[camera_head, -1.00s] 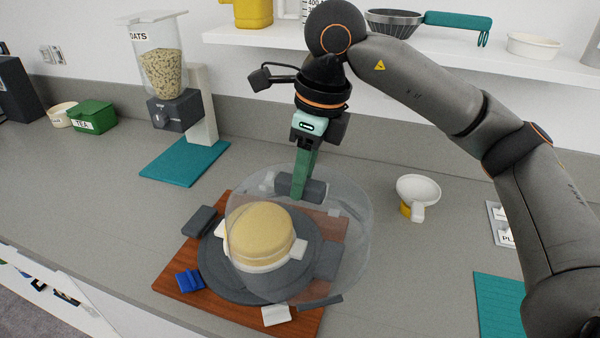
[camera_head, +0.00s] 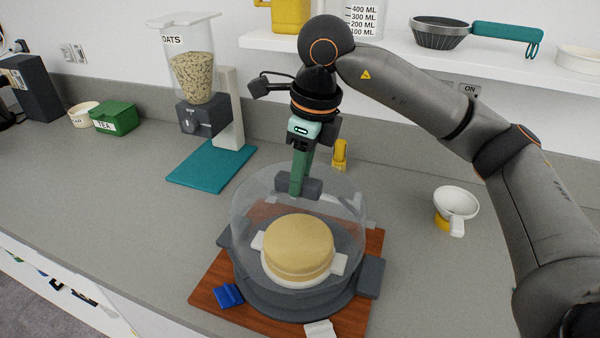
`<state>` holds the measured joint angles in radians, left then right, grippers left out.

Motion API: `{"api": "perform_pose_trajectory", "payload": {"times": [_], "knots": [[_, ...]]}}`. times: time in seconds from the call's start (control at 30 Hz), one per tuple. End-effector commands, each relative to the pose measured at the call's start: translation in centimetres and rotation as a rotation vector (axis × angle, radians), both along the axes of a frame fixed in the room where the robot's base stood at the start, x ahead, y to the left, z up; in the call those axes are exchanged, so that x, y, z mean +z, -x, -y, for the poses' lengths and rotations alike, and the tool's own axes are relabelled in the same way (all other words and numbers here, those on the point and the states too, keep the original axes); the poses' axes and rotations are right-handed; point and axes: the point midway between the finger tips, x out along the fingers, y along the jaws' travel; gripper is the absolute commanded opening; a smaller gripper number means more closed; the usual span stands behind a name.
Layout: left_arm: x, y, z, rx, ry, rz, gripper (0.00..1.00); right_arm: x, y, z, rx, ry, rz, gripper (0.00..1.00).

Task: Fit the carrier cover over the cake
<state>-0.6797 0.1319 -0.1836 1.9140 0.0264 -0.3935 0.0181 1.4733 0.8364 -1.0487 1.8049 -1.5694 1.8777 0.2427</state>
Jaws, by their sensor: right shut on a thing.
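The cake (camera_head: 298,242), a round yellow-topped block with a white lower edge, sits on a dark grey round base (camera_head: 285,298) on a reddish-brown wooden board (camera_head: 212,290). My right gripper (camera_head: 299,188) is shut on the dark handle at the top of the clear carrier cover (camera_head: 249,205). The cover is a transparent dome, held roughly upright. It surrounds or overlaps the cake in the picture, with the cake a little toward the near side. Its lower rim is hard to make out, so I cannot tell whether it touches the base. My left gripper is not in view.
A blue piece (camera_head: 228,295) and a white piece (camera_head: 320,329) are at the board's near edge. A white funnel-like cup (camera_head: 456,202) stands right. A teal mat (camera_head: 210,165) and oats dispenser (camera_head: 192,80) are back left. The counter left of the board is clear.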

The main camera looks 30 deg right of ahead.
Motion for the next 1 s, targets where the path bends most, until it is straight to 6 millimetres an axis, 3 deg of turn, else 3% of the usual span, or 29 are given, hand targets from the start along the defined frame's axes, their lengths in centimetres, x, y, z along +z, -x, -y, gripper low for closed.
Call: {"api": "perform_pose_trajectory", "payload": {"times": [0.27, 0.73, 1.0], "knots": [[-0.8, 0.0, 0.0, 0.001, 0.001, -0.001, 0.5, -0.7, 0.0, 0.0, 0.0, -0.001, 0.001, 0.0], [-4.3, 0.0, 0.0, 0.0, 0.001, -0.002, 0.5, -4.9, 0.0, 0.0, 0.0, -0.001, 0.001, 0.0], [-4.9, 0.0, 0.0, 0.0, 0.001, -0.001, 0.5, -5.8, 0.0, 0.0, 0.0, -0.001, 0.001, 0.0]]}}
